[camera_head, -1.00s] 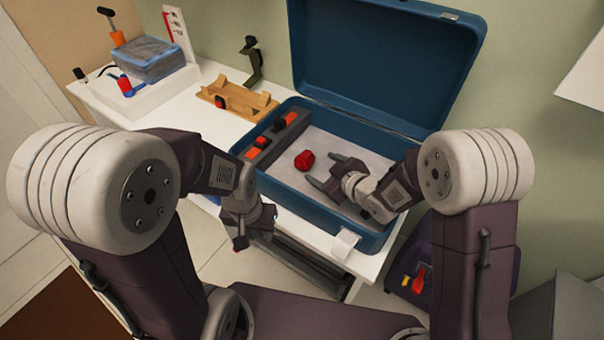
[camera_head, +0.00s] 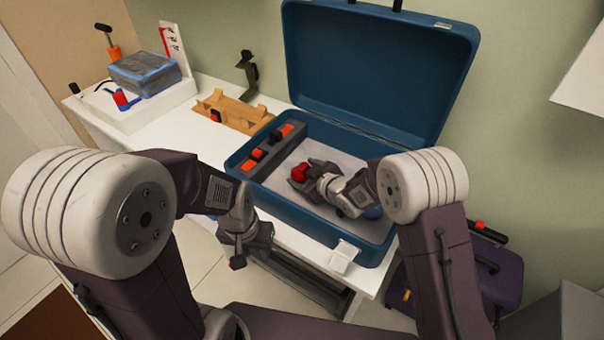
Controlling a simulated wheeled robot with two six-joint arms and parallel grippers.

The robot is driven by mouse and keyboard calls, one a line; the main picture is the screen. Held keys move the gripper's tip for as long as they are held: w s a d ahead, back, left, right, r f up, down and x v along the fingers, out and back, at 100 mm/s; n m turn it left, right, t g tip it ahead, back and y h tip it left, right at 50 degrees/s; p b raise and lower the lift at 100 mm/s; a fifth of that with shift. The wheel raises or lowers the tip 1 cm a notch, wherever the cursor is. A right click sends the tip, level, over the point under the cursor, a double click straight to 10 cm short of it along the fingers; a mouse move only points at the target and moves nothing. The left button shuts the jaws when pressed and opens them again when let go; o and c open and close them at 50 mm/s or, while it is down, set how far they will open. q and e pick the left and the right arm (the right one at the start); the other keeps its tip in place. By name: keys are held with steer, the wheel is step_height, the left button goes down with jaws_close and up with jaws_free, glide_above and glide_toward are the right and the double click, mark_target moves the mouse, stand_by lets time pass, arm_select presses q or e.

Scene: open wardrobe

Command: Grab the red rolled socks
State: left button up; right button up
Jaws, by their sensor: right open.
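The red rolled socks (camera_head: 300,171) lie on the pale floor of the open blue suitcase (camera_head: 380,246). My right gripper (camera_head: 303,178) is inside the suitcase, right at the socks. Its fingers are open, one at the far side and one at the near side of the socks, and partly cover them. I cannot tell whether the fingers touch them. My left gripper (camera_head: 240,250) hangs in front of the table, left of the suitcase, and is empty. Its finger opening is not clear from this angle.
The suitcase lid (camera_head: 380,65) stands open at the back. A dark insert (camera_head: 268,150) with orange-red pieces fills the suitcase's left side. A wooden rack (camera_head: 232,112) and a white tray (camera_head: 135,110) stand further left on the white table (camera_head: 185,130). A purple case (camera_head: 490,275) stands at the right.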

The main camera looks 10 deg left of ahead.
mark_target(304, 169)
steer(key=c, duration=1)
steer(key=shift+r, duration=0.15)
step_height(304, 169, up, 18)
steer(key=p, duration=0.7)
